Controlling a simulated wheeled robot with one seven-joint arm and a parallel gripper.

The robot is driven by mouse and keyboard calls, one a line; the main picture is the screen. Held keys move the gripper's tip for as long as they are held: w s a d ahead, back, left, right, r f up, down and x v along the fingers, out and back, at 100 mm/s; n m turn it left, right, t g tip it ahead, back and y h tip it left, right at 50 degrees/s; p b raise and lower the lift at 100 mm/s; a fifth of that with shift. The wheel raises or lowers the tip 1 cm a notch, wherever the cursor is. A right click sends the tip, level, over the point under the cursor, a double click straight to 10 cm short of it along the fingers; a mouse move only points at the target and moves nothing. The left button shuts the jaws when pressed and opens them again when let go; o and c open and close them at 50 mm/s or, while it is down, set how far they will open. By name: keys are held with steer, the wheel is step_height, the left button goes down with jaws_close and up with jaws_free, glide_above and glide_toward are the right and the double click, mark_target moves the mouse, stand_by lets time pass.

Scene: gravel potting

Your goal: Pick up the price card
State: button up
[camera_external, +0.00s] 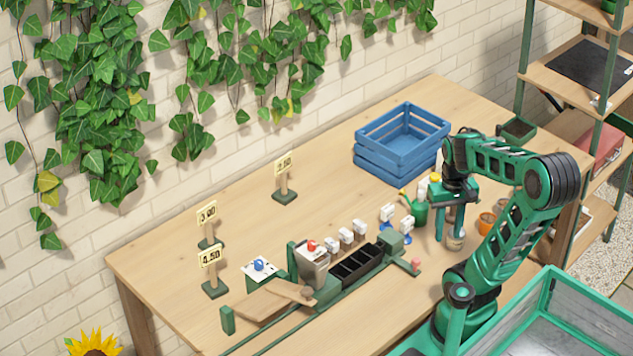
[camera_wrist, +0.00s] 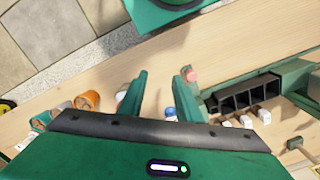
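Three price cards on short wooden posts with dark green bases stand at the left of the table in the external view. One reads 3.00 (camera_external: 207,212), one in front of it reads 4.50 (camera_external: 210,256), and a third card (camera_external: 284,163) stands farther back, its figures hard to read. My gripper (camera_external: 449,238) is far to their right, pointing down over the table beside a small jar (camera_external: 456,240). In the wrist view my gripper (camera_wrist: 160,80) has its two green fingers apart, with bare table between the tips. No price card can be made out there.
A black compartment tray (camera_external: 357,264) with white tags and a scoop station lies between my gripper and the cards. A blue crate (camera_external: 402,140) stands behind. A green watering can (camera_external: 416,210) and orange pots (camera_external: 487,222) are close to my gripper. The table's back left is mostly clear.

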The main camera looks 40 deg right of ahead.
stand_by(0.4)
steer(key=shift+o, duration=0.7)
steer(key=n+t+y, duration=0.3)
steer(key=n+t, duration=0.6)
steer(key=n, duration=0.1)
glide_toward(284, 195)
steer(key=s, duration=0.3)
steer(key=s+d, duration=0.1)
steer(key=s, duration=0.1)
steer(key=s+r, duration=0.1)
steer(key=s, duration=0.2)
steer(key=shift+s+d, duration=0.3)
steer(key=w+t, duration=0.1)
steer(key=w, duration=0.2)
steer(key=w+a+f+t, duration=0.1)
steer(key=w, duration=0.2)
steer(key=w+f+t, duration=0.1)
steer(key=w+t, duration=0.1)
steer(key=w, duration=0.2)
steer(key=shift+a+y, duration=0.3)
steer(key=shift+y, duration=0.1)
steer(key=shift+x, duration=5.55)
steer(key=shift+d, duration=0.15)
jaws_close()
